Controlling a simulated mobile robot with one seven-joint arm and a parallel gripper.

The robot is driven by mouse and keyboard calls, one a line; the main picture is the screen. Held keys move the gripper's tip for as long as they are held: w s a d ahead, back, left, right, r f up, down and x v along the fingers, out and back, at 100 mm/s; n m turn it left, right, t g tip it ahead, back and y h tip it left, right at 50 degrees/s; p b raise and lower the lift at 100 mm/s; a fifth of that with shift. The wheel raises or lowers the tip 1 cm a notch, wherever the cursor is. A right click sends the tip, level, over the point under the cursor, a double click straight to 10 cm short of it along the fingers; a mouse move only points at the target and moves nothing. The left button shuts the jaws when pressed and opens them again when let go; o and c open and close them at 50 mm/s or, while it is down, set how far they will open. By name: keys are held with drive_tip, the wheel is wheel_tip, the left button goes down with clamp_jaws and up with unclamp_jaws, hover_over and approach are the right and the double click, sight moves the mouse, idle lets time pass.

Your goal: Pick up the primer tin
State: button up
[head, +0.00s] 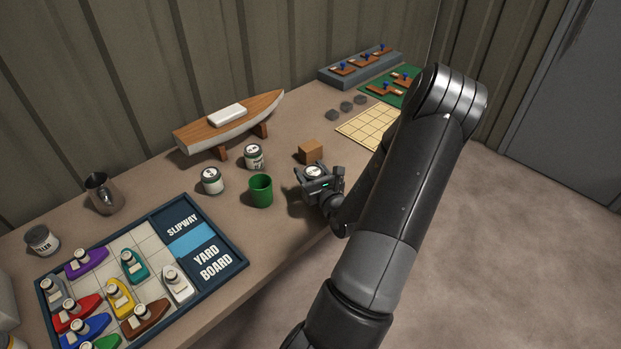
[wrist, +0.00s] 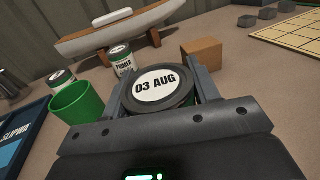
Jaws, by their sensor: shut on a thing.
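My gripper (head: 318,184) is shut on a round tin (wrist: 160,84) with a dark rim and a white lid label reading "03 AUG". One finger stands on each side of it in the wrist view. The side label of the held tin is hidden. I cannot tell whether it touches the bench. Another tin (wrist: 122,61), with a side label that seems to read "PRIMER", stands beyond the left finger; it also shows in the head view (head: 254,157). A similar white-labelled tin (head: 212,181) stands left of that one, partly behind the green cup in the wrist view.
A green cup (head: 261,191) stands left of my gripper, and a brown block (head: 311,151) just behind it. A model boat (head: 230,123) sits at the back. The yard board (head: 239,262) with toy boats lies left; a gridded mat (head: 364,132) lies right.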

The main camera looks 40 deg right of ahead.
drive_tip(key=s+d+r, duration=0.4)
drive_tip(key=s+r, duration=0.4)
drive_tip(key=s, duration=0.3)
drive_tip(key=w+a+y, duration=0.1)
drive_tip(key=w+a, duration=0.1)
drive_tip(key=w, duration=0.1)
drive_tip(key=w+a+n+y, duration=0.1)
drive_tip(key=w+a, duration=0.1)
drive_tip(key=w, duration=0.2)
drive_tip(key=w+a+f+n+y, duration=0.1)
drive_tip(key=w+a, duration=0.2)
drive_tip(key=w, duration=0.1)
drive_tip(key=shift+t, duration=0.4)
drive_tip(key=w+a+n+y, duration=0.1)
drive_tip(key=w+a, duration=0.4)
drive_tip(key=a, duration=0.6)
drive_tip(key=w+a+f+n+y, duration=0.1)
drive_tip(key=w+a+y, duration=0.3)
drive_tip(key=a, duration=0.7)
drive_tip(key=w+a+n+y, duration=0.2)
drive_tip(key=w+a+n, duration=0.1)
drive_tip(key=w+a, duration=0.5)
drive_tip(key=a, duration=0.3)
drive_tip(key=shift+a+f+g+y, duration=0.15)
drive_tip(key=shift+f+g+y, duration=0.15)
drive_tip(key=shift+g+y, duration=0.1)
